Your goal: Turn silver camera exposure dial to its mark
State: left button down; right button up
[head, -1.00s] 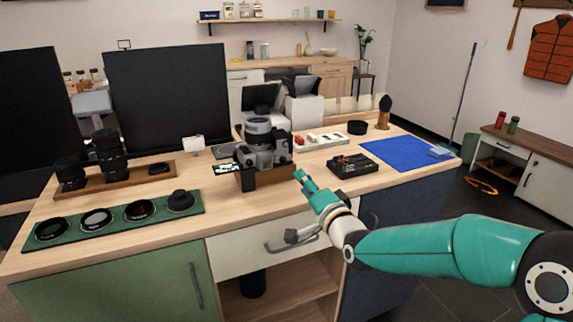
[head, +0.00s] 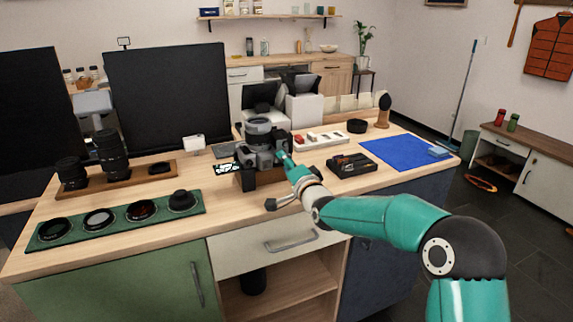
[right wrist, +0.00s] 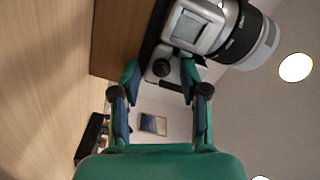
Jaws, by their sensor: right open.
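The silver camera (head: 259,157) stands on a dark block on the wooden table in the head view, its lens pointing up. It also shows at the top of the right wrist view (right wrist: 200,28). My right gripper (head: 284,157) is at the camera's right side, fingers pointing at it. In the right wrist view my right gripper (right wrist: 160,77) is open. A small dark round dial (right wrist: 161,68) on the camera shows between its fingertips, with gaps on both sides. I cannot make out the dial's mark. My left gripper is not in view.
A black box (head: 351,164) and a white tray (head: 318,140) are right of the camera. A green filter mat (head: 160,217) and a lens board (head: 125,182) lie left. A blue mat (head: 397,153) lies at the right. The table front before the camera is mostly clear.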

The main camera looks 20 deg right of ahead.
grip_shut()
jog(key=shift+f, duration=0.1)
jog(key=n+b, duration=0.2)
jog(key=shift+f+b, duration=0.2)
jog(key=shift+b, duration=0.2)
jog(key=n+b, duration=0.3)
jog(key=shift+n, duration=0.3)
jog(key=n+b, duration=0.2)
jog(key=n, duration=0.2)
jog(key=shift+n, duration=0.3)
jog(key=n, duration=0.2)
jog(key=shift+r+n, duration=0.1)
jog(key=shift+n, duration=0.2)
jog(key=shift+n+b, duration=0.35)
jog(key=shift+n, duration=1.15)
jog(key=shift+a, duration=0.1)
